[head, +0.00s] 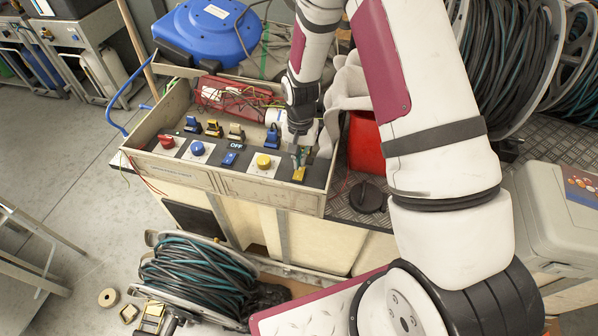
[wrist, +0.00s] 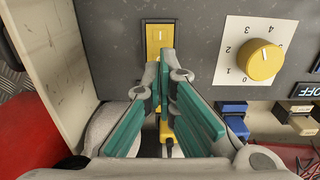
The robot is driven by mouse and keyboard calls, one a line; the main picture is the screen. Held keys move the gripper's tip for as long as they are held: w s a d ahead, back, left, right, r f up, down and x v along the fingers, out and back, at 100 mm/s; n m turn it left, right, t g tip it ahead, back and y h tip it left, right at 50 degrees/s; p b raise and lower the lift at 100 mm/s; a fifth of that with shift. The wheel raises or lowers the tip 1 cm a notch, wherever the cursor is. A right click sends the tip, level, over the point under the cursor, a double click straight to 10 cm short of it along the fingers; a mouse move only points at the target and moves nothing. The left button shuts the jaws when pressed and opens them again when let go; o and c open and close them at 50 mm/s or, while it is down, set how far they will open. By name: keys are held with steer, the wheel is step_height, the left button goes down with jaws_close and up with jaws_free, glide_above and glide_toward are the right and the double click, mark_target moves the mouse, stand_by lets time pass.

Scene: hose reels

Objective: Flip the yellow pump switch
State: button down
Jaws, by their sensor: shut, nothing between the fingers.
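A small yellow rocker switch (head: 298,174) sits at the front right end of the grey control panel. In the wrist view the yellow switch (wrist: 160,38) is in a dark slot, just beyond my fingertips. My gripper (head: 302,152) points down over that end of the panel. In the wrist view my gripper (wrist: 163,65) has its teal-padded fingers shut and empty, tips close to the switch's near edge. I cannot tell whether they touch it. Another yellow part (wrist: 165,130) shows partly between the fingers. Nothing shows which yellow control is for the pump.
A yellow knob (head: 263,161) on a white dial is left of the switch. Several lever switches line the panel's back. The box's raised wall (wrist: 45,45) flanks my gripper.

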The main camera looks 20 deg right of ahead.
steer(key=shift+f+b, duration=0.5)
steer(key=shift+f, duration=0.6)
stand_by(0.6)
steer(key=shift+r+p, duration=1.45)
steer(key=shift+r, duration=2.1)
step_height(320, 180, up, 13)
steer(key=n+t, duration=0.1)
steer(key=n, duration=0.1)
glide_above(300, 169)
steer(key=s, duration=0.2)
steer(key=s+r+n+t, duration=0.1)
steer(key=s+r, duration=0.4)
steer(key=r, duration=0.5)
steer(key=s+r+n+t, duration=0.1)
steer(key=s+r, duration=0.4)
steer(key=s, duration=0.5)
steer(key=s+r+n+t, duration=0.2)
steer(key=s+r, duration=0.3)
steer(key=s, duration=0.5)
steer(key=shift+d+r+n, duration=0.2)
steer(key=shift+r+n, duration=0.2)
